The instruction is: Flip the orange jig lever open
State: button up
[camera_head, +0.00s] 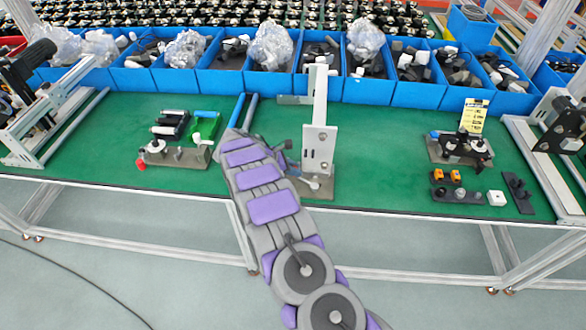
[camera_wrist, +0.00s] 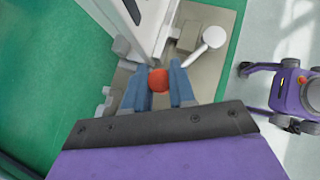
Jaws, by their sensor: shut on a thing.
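The orange lever knob (camera_wrist: 158,79) shows in the wrist view as a small round orange-red ball. My gripper (camera_wrist: 160,88) has its two blue fingers on either side of the knob, shut on it. The jig has a grey base plate (camera_wrist: 222,22) and a tall white upright (camera_head: 320,110) at the middle of the green table. In the head view my arm reaches over the table's front edge to the left side of this jig. The knob is hidden there, and the lever's shaft is mostly hidden in both views.
A white-capped handle (camera_wrist: 214,37) stands beside the knob on the jig base. Another jig (camera_head: 175,153) with a red knob stands left, and a black fixture (camera_head: 462,146) stands right. Blue bins (camera_head: 275,82) line the back.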

grip_shut()
